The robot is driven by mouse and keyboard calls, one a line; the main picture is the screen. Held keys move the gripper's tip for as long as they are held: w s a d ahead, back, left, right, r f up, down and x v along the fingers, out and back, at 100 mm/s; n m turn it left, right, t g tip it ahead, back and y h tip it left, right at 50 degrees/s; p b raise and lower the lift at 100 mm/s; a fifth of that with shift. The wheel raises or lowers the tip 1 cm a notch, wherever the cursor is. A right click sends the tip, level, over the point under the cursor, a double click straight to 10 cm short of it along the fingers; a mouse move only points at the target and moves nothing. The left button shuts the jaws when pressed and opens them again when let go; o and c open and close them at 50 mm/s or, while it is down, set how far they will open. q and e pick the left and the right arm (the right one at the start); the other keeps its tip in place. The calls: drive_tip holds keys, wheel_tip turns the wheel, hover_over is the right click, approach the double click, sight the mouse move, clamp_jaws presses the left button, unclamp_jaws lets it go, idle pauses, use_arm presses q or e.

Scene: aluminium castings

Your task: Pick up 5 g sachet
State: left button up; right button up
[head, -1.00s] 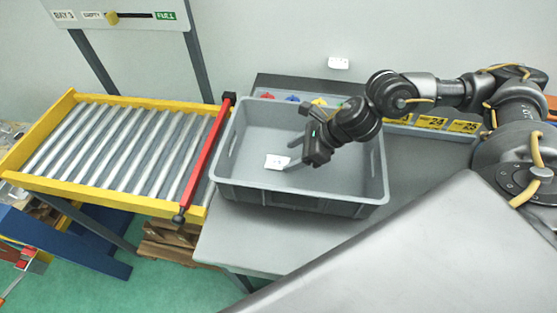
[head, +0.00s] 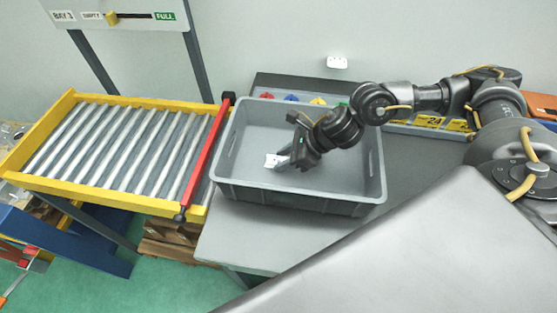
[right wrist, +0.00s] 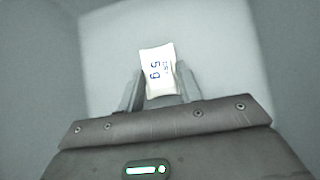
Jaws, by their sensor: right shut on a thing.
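The 5 g sachet (head: 272,160) is a small white packet low inside the grey crate (head: 300,196). In the right wrist view the sachet (right wrist: 157,70) shows the print "5 g" and sits between the two fingers. My right gripper (head: 283,158) reaches down into the crate and is shut on the sachet; it also shows in the right wrist view (right wrist: 160,88). Whether the sachet still touches the crate floor I cannot tell. My left gripper is not in view.
A roller conveyor (head: 115,150) with a yellow frame stands left of the crate. A red bar (head: 208,150) lies across its near end, beside the crate's left wall. Small coloured items and yellow number labels (head: 430,121) line the back of the grey table (head: 225,240).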

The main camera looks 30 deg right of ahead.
drive_tip(key=shift+r, duration=0.1)
drive_tip(key=shift+r, duration=0.5)
drive_tip(key=s+d+r+p, duration=0.1)
drive_tip(key=s+r+p, duration=1.1)
drive_tip(key=p, duration=0.3)
drive_tip(key=shift+s+d+p, duration=0.3)
drive_tip(key=shift+s+d, duration=0.05)
drive_tip(key=shift+s, duration=0.55)
